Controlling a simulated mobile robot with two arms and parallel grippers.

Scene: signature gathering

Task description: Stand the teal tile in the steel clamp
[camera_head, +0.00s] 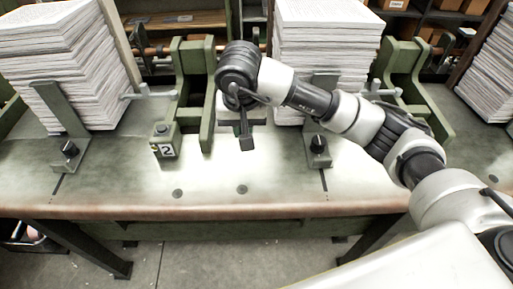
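I see no teal tile in the head view. I cannot pick out a steel clamp for certain; grey metal uprights with black knobs stand at the front of the paper stacks, one at the left (62,112) and one near the middle (319,146). My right arm reaches in from the right across the bench. My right gripper (245,138) points down over the bench, between the green frame and the middle upright. Its fingers are small and dark, and I cannot tell whether they are open or hold anything. My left gripper is not in view.
Tall paper stacks stand at the left (65,70), behind my arm (328,40) and at the far right (499,80). Green frames (189,75) rise between them; a block marked 2 (164,141) sits in front. The bench's front strip (210,190) is mostly clear.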

